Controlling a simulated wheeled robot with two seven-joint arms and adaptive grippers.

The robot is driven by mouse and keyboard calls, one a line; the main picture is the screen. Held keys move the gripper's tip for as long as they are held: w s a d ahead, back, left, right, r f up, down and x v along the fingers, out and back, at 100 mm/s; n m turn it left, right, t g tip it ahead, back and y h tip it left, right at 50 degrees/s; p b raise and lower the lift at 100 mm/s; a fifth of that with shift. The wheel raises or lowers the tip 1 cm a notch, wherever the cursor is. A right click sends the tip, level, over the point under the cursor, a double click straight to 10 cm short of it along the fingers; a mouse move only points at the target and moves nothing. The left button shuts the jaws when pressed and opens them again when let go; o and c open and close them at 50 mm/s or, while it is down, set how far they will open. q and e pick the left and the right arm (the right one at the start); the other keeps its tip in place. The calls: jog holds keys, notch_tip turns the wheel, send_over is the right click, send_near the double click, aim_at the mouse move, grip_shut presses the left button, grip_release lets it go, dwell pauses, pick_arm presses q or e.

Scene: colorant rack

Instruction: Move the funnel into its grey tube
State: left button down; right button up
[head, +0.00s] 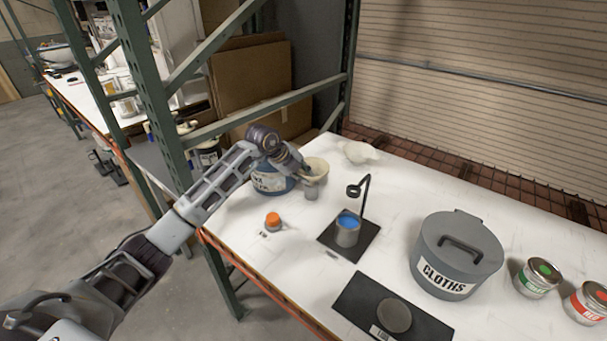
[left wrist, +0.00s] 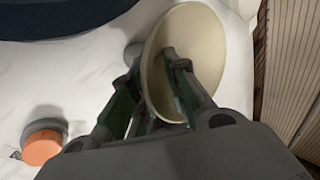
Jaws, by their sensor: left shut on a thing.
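The cream funnel (head: 316,168) is at the back left of the white table, beside the blue tub. It also shows large and tilted in the left wrist view (left wrist: 205,35). My left gripper (head: 303,170) is shut on its wall, with one finger inside the cone and one outside (left wrist: 153,85). A small grey tube (head: 312,193) shows just below the funnel; in the left wrist view a grey round end (left wrist: 132,52) is partly hidden by funnel and finger. The funnel's spout is hidden, so I cannot tell whether it is in the tube. My right gripper is out of view.
The blue tub (head: 268,184) stands close to the left gripper. An orange-capped bottle (head: 273,219), a can of blue paint (head: 347,232) under a black stand, the CLOTHS bin (head: 455,252) and an off-white object (head: 358,151) are also on the table.

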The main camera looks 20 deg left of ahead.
pick_arm(q)
jog(key=shift+f+b, duration=0.35)
jog(key=shift+f, duration=0.4)
dwell(0.3)
jog(key=c, duration=1.3)
grip_release()
jog(key=shift+r, duration=0.15)
jog(key=shift+v, duration=5.9)
jog(key=shift+s+a, duration=0.1)
